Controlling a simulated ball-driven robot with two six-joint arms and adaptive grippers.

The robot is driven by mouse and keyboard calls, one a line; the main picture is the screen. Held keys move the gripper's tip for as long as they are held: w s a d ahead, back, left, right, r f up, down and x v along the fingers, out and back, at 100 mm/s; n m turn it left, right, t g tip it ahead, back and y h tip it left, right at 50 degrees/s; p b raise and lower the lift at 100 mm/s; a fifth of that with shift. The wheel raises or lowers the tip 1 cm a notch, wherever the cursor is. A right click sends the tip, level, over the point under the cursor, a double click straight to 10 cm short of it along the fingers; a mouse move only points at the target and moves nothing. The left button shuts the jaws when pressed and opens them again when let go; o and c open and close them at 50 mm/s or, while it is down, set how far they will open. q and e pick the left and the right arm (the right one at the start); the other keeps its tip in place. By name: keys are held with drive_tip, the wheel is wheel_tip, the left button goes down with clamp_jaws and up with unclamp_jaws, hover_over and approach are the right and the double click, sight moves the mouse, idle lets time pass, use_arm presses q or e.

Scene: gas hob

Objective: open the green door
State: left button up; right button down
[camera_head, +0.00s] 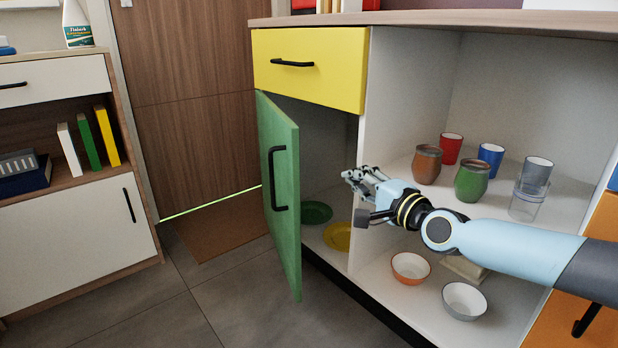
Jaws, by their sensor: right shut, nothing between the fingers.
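The green door (286,232) is hinged at the left side of the cabinet and stands partly open, swung out from its compartment. Its black handle (276,178) is on the outer face, turned to the left. My right gripper (352,194) is shut and empty. It appears in front of the cabinet's middle divider, to the right of the door and apart from it. Inside the opened compartment are a green plate (316,212) and a yellow plate (338,236). My left gripper is not in view.
A yellow drawer (310,66) is shut above the door. Open shelves at right hold cups, a green jar (472,181), an orange bowl (411,268) and a grey bowl (464,300). A white cabinet (80,228) stands at left. The floor (150,310) between is clear.

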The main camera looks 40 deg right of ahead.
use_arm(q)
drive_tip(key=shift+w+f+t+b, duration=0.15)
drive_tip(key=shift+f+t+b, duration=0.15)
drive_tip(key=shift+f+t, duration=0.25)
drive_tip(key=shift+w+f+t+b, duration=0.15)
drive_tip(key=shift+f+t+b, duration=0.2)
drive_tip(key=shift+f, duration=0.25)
use_arm(e)
drive_tip(key=w+a, duration=0.3)
drive_tip(key=w, duration=0.7)
drive_tip(key=shift+w+a, duration=0.15)
drive_tip(key=shift+w, duration=0.25)
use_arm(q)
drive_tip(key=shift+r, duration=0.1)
